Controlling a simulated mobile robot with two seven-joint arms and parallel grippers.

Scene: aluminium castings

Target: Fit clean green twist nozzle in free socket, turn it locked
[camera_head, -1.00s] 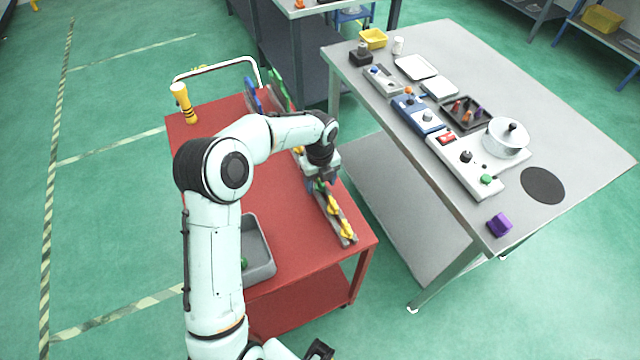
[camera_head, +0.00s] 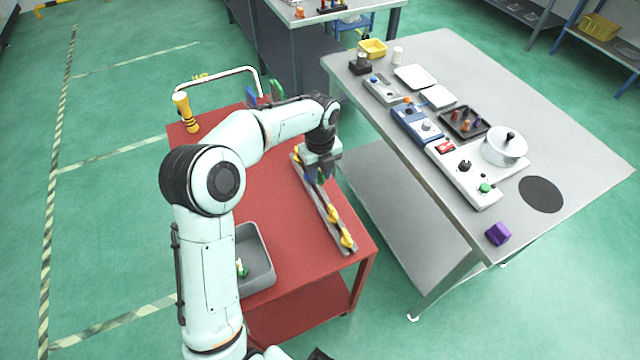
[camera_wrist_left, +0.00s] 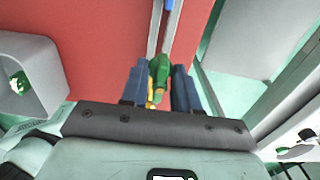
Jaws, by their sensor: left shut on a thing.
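My left gripper (camera_head: 317,180) is over the grey rail (camera_head: 322,208) on the red cart. In the left wrist view its two blue fingers (camera_wrist_left: 160,80) are shut on a green nozzle (camera_wrist_left: 160,66). The nozzle is in line with the rail; whether it sits in a socket or above it I cannot tell. Yellow nozzles (camera_head: 346,239) stand on the near part of the rail, and one (camera_head: 297,154) stands at its far part. The grey tray (camera_head: 262,270) holds another green piece (camera_head: 242,268). A dark part at the bottom edge may be my right gripper.
The red cart top (camera_head: 275,215) is mostly clear between tray and rail. A grey table (camera_head: 560,130) with control boxes, a pot (camera_head: 504,148) and a purple block (camera_head: 498,234) stands to the right.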

